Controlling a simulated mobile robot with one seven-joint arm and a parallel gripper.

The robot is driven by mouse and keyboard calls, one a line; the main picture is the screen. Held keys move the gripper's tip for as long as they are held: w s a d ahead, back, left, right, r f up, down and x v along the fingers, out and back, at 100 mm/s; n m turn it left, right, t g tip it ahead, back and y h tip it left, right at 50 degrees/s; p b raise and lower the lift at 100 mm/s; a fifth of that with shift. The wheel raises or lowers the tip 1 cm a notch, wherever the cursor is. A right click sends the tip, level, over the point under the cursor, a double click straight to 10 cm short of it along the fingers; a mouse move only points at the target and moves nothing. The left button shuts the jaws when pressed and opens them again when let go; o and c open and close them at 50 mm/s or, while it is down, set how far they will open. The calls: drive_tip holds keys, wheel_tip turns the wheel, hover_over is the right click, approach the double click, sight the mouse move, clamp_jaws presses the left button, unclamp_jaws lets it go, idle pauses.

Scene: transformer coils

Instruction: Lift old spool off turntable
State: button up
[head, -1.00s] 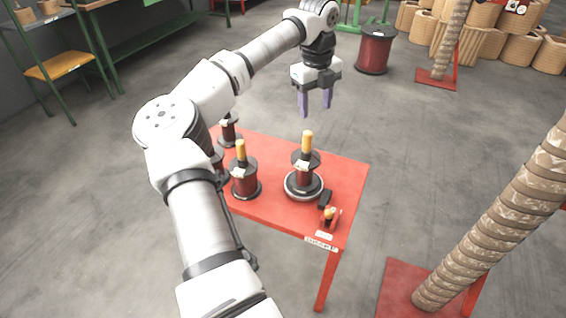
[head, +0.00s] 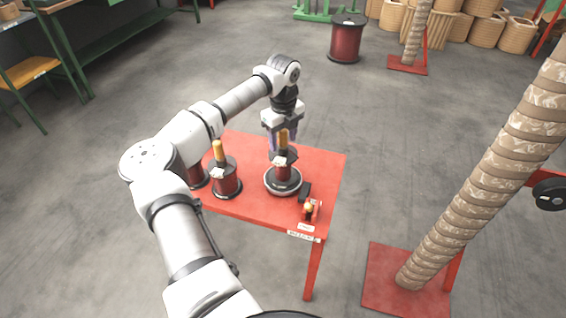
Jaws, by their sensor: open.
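The old spool (head: 284,171) stands upright on the round turntable (head: 283,190) at the right part of the red table. It has a dark red body, dark flanges, a white tag and a yellow-orange top post. My gripper (head: 284,143) is open with its purple fingers pointing down, at the height of the spool's post.
Another spool with a yellow post (head: 226,178) stands to the left on the red table (head: 255,213), with one more partly behind my arm. A wrapped column (head: 480,175) rises on the right.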

drive_tip(key=shift+f, duration=0.55)
clamp_jaws()
drive_tip(key=shift+r, duration=0.1)
